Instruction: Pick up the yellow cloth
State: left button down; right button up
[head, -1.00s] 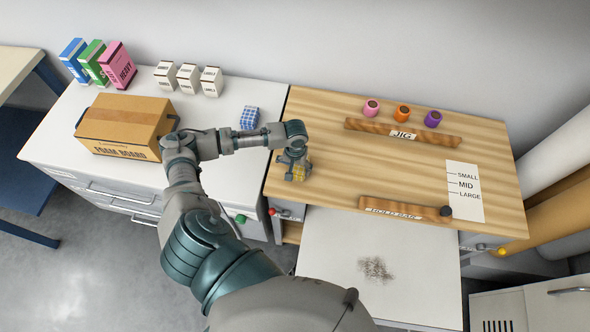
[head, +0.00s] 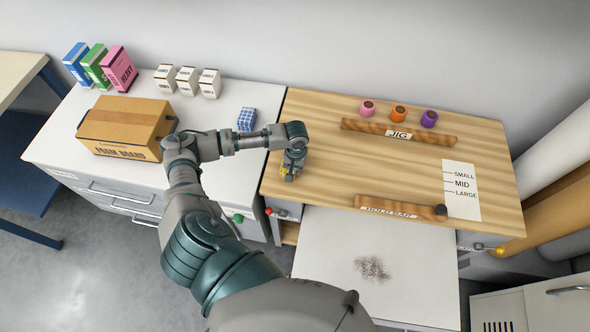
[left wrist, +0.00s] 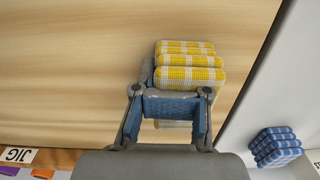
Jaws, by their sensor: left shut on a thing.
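The yellow cloth (left wrist: 190,76) is a folded, checked yellow-and-white stack in the left wrist view. My left gripper (left wrist: 174,98) is shut on it, with the folded layers extending past the fingers. In the head view, my left gripper (head: 291,170) is over the left end of the wooden worktop, pointing down. Only a small yellow patch of the cloth (head: 283,170) shows there, the rest hidden by the gripper. I cannot tell whether the cloth touches the worktop. My right gripper is out of view.
A blue checked cloth (head: 246,118) lies on the white counter (head: 235,165) left of the wooden worktop (head: 335,165). A cardboard box (head: 125,126) stands farther left. A jig bar (head: 430,137) and hold bar (head: 375,205) lie on the worktop, with clear wood between them.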

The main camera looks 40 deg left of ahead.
pick_arm(q)
jog(key=shift+s+d+f, duration=0.1)
jog(key=shift+s+d, duration=0.2)
jog(key=r, duration=0.3)
jog(key=shift+w+d+r, duration=0.15)
jog(key=shift+d, duration=0.1)
jog(key=s+d, duration=0.1)
jog(key=s, duration=0.1)
jog(key=s+d, duration=0.2)
jog(key=s+d+p, duration=0.1)
jog(key=d, duration=0.1)
jog(key=shift+s+d+r, duration=0.25)
jog(key=shift+s+r, duration=0.05)
jog(key=shift+s, duration=0.1)
jog(key=s+d, duration=0.5)
jog(key=shift+d+r, duration=0.4)
jog(key=shift+r, duration=0.05)
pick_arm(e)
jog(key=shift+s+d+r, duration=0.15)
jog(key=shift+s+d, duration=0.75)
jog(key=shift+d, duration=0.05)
pick_arm(q)
jog(key=shift+a, duration=0.1)
jog(key=shift+c, duration=1.9)
grip_release()
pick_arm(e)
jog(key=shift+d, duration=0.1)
